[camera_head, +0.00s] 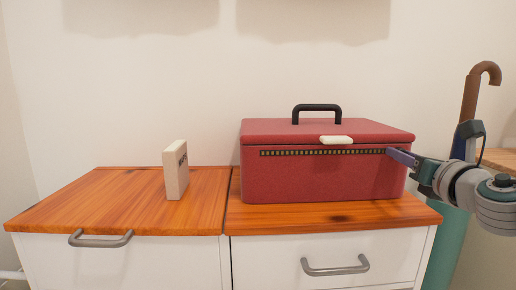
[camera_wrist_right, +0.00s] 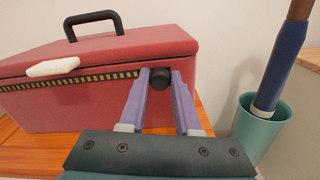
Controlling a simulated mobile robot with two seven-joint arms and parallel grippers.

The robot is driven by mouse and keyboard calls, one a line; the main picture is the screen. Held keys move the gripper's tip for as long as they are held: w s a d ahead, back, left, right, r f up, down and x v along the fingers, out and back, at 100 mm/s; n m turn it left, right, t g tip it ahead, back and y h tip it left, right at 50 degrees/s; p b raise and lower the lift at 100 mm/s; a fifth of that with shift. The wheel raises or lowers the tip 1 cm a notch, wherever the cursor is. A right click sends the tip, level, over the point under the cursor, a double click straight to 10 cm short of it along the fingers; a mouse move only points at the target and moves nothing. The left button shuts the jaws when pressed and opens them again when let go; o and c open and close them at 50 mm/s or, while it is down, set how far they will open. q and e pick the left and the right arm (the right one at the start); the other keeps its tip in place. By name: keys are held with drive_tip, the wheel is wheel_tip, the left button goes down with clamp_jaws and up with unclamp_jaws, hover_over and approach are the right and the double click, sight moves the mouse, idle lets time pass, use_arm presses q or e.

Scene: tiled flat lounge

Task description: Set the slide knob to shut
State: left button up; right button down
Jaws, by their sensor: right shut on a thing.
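A red box (camera_head: 320,178) with a black top handle and a white latch stands on the right cabinet top. A dark slot with a row of yellowish marks (camera_head: 320,152) runs along its front, just under the lid. The black slide knob (camera_wrist_right: 160,78) is at the right end of this slot. My right gripper (camera_wrist_right: 159,80) has its purple fingers on either side of the knob and is shut on it. In the head view my right gripper (camera_head: 402,157) reaches in from the right and hides the knob. My left gripper is not in view.
A cream upright block (camera_head: 176,170) stands on the left wooden top. A teal bin (camera_wrist_right: 259,128) holding a brown-handled umbrella (camera_head: 471,95) stands right of the cabinets, close behind my right arm. The wooden top left of the block is clear.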

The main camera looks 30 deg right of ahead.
drive_tip(key=c, duration=0.6)
unclamp_jaws()
drive_tip(key=shift+s+d, duration=0.1)
drive_tip(key=shift+d, duration=0.05)
drive_tip(key=p+v, duration=0.2)
drive_tip(key=v, duration=0.8)
